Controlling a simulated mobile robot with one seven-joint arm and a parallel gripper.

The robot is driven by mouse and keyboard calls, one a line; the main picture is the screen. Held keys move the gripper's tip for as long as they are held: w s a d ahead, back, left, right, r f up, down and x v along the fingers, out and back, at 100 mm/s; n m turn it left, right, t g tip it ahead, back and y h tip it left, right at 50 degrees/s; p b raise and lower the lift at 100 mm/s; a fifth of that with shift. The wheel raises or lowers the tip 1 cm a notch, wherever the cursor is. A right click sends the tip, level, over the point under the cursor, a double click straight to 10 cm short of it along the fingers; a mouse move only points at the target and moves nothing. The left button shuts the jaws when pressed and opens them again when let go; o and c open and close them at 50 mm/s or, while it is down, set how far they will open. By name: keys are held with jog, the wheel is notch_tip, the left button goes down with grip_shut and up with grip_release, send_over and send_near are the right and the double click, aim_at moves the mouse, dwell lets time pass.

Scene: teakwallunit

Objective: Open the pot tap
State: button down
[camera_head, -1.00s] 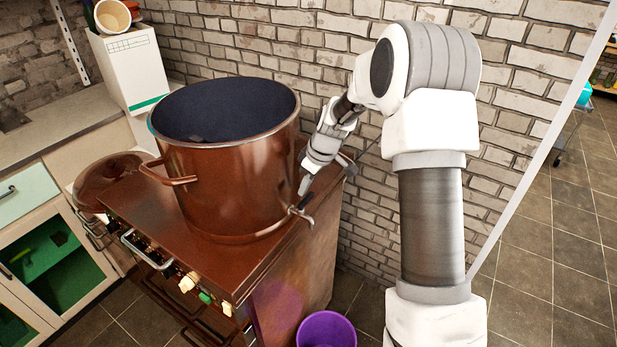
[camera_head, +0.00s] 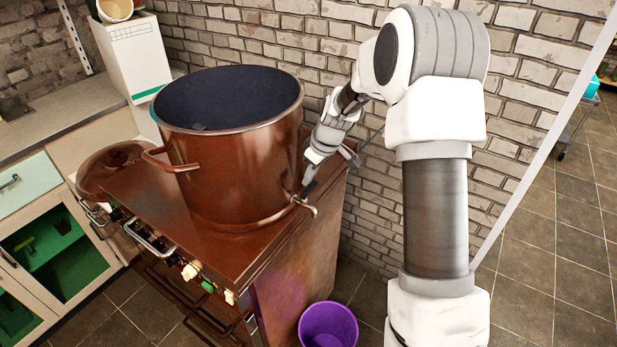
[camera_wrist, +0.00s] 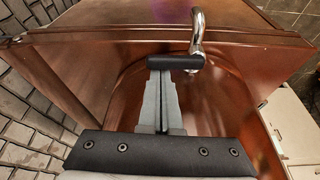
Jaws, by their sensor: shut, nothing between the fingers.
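The large copper-brown pot (camera_head: 235,160) stands on the brown stove top (camera_head: 160,205). Its metal tap (camera_head: 304,205) sticks out low on the pot's right side. In the wrist view the curved silver spout (camera_wrist: 198,32) shows at the top, with a dark bar-shaped handle (camera_wrist: 175,62) beside it. My gripper (camera_head: 306,193) is at the tap from above; in the wrist view its shut fingers (camera_wrist: 160,85) reach up to the dark handle. I cannot tell whether the fingertips touch the handle. Nothing shows between them.
A purple bucket (camera_head: 328,325) stands on the floor right of the stove, below the tap. A brick wall (camera_head: 340,60) is close behind the pot and my arm. A brown lid-like object (camera_head: 112,165) lies left of the pot. Open floor (camera_head: 545,260) is at right.

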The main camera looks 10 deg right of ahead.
jog(key=shift+s+d+m+b, duration=0.1)
jog(key=shift+d+m+b, duration=0.05)
jog(key=shift+m+b, duration=0.2)
jog(key=shift+s+d+f+m+h+b, duration=0.1)
jog(key=shift+s+d+m+h+b, duration=0.15)
jog(key=shift+m, duration=0.4)
jog(key=shift+s+d+m+h+b, duration=0.15)
jog(key=shift+m+b, duration=0.2)
jog(key=shift+m, duration=0.25)
jog(key=s+m, duration=0.1)
jog(key=m, duration=0.1)
jog(key=s+d+m+h+b, duration=0.1)
jog(key=m, duration=0.1)
jog(key=shift+s+m+t+h, duration=0.1)
jog(key=shift+m+t+h, duration=0.2)
jog(key=shift+m+t, duration=0.1)
jog(key=shift+s+b, duration=0.2)
jog(key=shift+b, duration=0.25)
jog(key=shift+d, duration=0.15)
